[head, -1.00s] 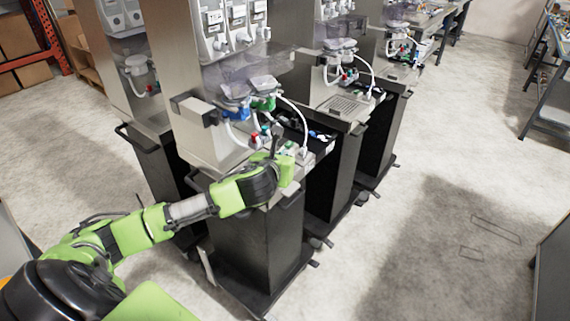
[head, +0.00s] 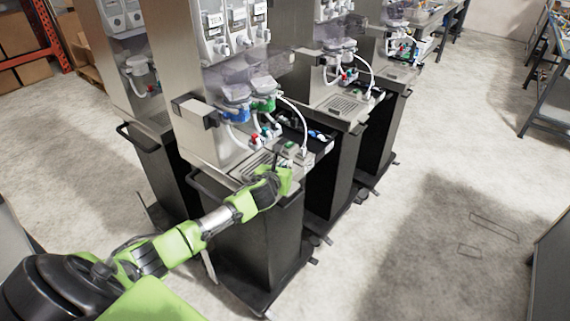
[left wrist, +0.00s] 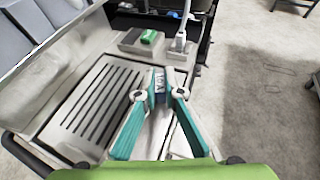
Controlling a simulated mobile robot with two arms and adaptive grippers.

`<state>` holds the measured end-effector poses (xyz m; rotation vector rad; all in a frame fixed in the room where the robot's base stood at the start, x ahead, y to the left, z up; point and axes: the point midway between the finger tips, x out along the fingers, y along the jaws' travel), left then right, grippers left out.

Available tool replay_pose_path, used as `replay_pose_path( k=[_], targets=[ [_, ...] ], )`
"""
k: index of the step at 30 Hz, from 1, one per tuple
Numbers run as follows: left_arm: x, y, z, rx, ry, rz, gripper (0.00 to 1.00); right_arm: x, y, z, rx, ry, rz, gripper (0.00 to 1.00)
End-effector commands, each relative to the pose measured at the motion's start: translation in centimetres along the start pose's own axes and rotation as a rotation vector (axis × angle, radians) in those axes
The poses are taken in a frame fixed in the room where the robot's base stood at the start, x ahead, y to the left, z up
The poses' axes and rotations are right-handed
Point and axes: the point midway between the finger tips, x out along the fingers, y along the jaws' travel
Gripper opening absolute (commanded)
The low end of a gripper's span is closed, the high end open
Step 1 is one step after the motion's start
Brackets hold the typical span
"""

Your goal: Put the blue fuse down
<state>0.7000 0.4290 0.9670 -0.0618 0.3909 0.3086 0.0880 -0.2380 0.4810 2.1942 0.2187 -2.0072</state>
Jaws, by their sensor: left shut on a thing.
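My left gripper (head: 276,160) is over the front part of the nearest dispenser cart's top. In the left wrist view its two teal fingers (left wrist: 157,98) close on a small bluish piece with a pale marking, the blue fuse (left wrist: 158,80). The fuse is just beyond the slotted drip grate (left wrist: 103,98), to its right; I cannot tell whether it touches the surface. In the head view the fuse is hard to make out at the gripper. My right gripper is not in view.
A green block (left wrist: 149,37) sits in a dark holder behind the gripper, beside a white post with a tube (left wrist: 180,45). A black tray (head: 318,143) with a blue item is at the cart's right side.

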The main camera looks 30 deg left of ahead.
Motion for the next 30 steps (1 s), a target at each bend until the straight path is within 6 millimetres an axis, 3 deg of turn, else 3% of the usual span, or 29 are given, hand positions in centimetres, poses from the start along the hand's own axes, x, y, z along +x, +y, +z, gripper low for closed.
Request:
replay_pose_path(
  k=[10, 12, 13, 25, 30],
  targets=[
    [0.1, 0.0, -0.4, 0.002, 0.000, 0.000, 0.00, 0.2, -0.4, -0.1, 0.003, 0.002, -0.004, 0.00],
    [0.1, 0.0, -0.3, 0.002, -0.001, 0.000, 0.21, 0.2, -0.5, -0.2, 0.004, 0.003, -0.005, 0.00],
    [0.1, 0.0, -0.3, 0.002, -0.001, 0.000, 0.25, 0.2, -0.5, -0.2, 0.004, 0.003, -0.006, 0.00],
    [-0.1, 0.0, 0.2, 0.000, -0.001, 0.000, 0.25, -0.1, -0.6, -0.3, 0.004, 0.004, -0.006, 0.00],
    [-1.4, 0.0, -0.1, 0.003, -0.001, -0.001, 0.25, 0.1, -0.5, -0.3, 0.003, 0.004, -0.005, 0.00]
  ],
)
